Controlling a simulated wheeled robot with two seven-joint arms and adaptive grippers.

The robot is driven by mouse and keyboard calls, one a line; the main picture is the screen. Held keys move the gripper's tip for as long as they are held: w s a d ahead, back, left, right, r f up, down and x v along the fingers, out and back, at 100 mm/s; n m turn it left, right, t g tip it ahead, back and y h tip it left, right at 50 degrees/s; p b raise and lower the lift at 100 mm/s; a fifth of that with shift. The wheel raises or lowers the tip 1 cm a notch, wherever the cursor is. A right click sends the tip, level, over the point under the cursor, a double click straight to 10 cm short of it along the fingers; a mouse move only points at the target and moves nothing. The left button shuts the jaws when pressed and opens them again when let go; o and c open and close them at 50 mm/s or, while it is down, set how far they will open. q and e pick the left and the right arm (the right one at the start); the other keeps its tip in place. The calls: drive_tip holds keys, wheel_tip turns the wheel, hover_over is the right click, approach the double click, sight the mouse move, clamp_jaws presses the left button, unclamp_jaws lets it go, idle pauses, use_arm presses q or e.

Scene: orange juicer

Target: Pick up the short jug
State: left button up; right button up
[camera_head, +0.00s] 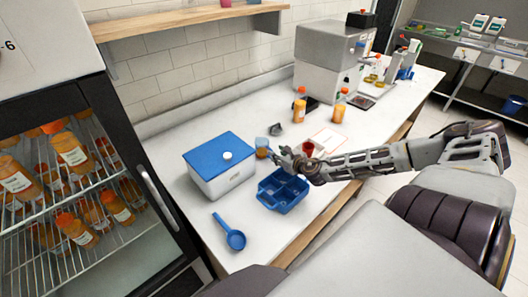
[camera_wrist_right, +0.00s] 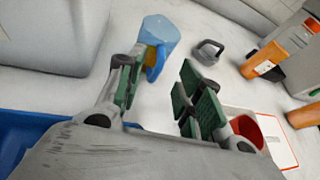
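A short translucent blue jug (camera_head: 262,145) with orange at its lower part stands on the white counter, right of the blue-lidded box. It also shows in the right wrist view (camera_wrist_right: 162,32), just beyond the fingers. My right gripper (camera_head: 279,155) is beside the jug on its right. In the right wrist view the gripper (camera_wrist_right: 163,82) has its green-padded fingers spread apart with nothing between them. The left finger's tip overlaps the jug's lower edge in that view; I cannot tell whether they touch. My left gripper is in neither view.
The blue-lidded white box (camera_head: 222,176) stands left of the jug. A blue compartment tray (camera_head: 284,202) lies under the right gripper. A red cup (camera_head: 308,149) stands close to the gripper. A grey object (camera_head: 275,129) and orange bottles (camera_head: 299,108) are behind. A blue ladle (camera_head: 235,239) lies in front.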

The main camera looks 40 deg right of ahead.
sight(265, 151)
drive_tip(key=shift+w+d+f, duration=0.1)
drive_tip(key=shift+w+f, duration=0.1)
drive_tip(key=shift+w, duration=0.15)
drive_tip(key=shift+w+f+b, duration=0.2)
drive_tip(key=shift+w+b, duration=0.1)
drive_tip(key=shift+b, duration=0.2)
drive_tip(key=shift+x, duration=0.8)
drive_tip(key=shift+w+d+f+b, duration=0.15)
drive_tip(key=shift+w+f+b, duration=0.2)
drive_tip(key=shift+w, duration=0.2)
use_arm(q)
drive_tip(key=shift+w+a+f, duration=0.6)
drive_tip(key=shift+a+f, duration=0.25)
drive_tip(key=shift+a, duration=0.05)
use_arm(e)
drive_tip(key=shift+w+f, duration=0.1)
drive_tip(key=shift+w, duration=0.25)
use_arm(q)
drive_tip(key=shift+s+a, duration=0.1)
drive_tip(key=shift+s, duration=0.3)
